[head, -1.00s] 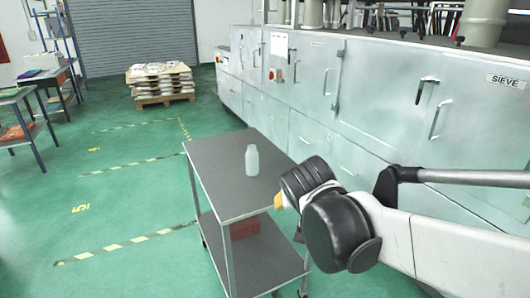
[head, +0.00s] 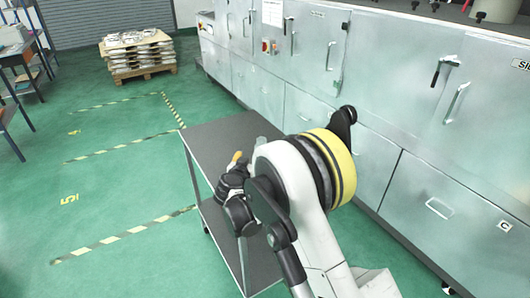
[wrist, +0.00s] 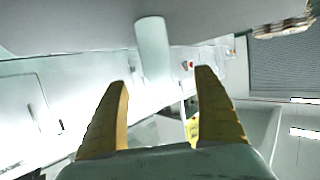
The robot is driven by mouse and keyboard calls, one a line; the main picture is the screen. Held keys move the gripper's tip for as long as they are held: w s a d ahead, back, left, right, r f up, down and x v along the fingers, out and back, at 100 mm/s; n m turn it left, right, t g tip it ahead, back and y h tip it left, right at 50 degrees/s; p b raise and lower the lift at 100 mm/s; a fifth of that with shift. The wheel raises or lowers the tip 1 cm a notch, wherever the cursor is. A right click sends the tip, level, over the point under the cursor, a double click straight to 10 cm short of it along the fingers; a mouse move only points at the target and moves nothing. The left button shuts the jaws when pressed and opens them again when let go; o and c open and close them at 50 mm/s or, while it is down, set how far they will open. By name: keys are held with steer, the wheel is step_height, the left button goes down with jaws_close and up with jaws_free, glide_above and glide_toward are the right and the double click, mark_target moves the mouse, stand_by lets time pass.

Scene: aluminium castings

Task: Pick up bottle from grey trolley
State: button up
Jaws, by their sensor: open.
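The pale, translucent bottle (wrist: 153,48) stands on the top of the grey trolley (head: 218,136). In the head view only a sliver of the bottle (head: 261,141) shows, as my arm hides most of it. The wrist view is upside down, with the trolley top (wrist: 75,22) along its upper edge. There my gripper (wrist: 163,76) is open, its two yellow fingers apart and empty. The bottle lies between the fingertips in the picture, a little beyond them, with no visible contact. In the head view a yellow fingertip of my gripper (head: 237,157) shows left of the bottle.
Large metal cabinets (head: 395,75) run behind and right of the trolley. A pallet with stacked sacks (head: 138,55) stands at the back left. A table (head: 15,60) is at the far left. The green floor left of the trolley is clear, with striped lines.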

steer(key=b+x, duration=0.1)
steer(key=x, duration=0.4)
steer(key=shift+s+f, duration=0.1)
steer(key=x, duration=0.1)
steer(key=b+x, duration=0.1)
steer(key=x, duration=0.1)
steer(key=b+x, duration=0.1)
steer(key=x, duration=0.1)
steer(key=shift+d+f, duration=0.15)
steer(key=shift+d, duration=0.15)
steer(key=shift+s, duration=0.1)
steer(key=c, duration=1.3)
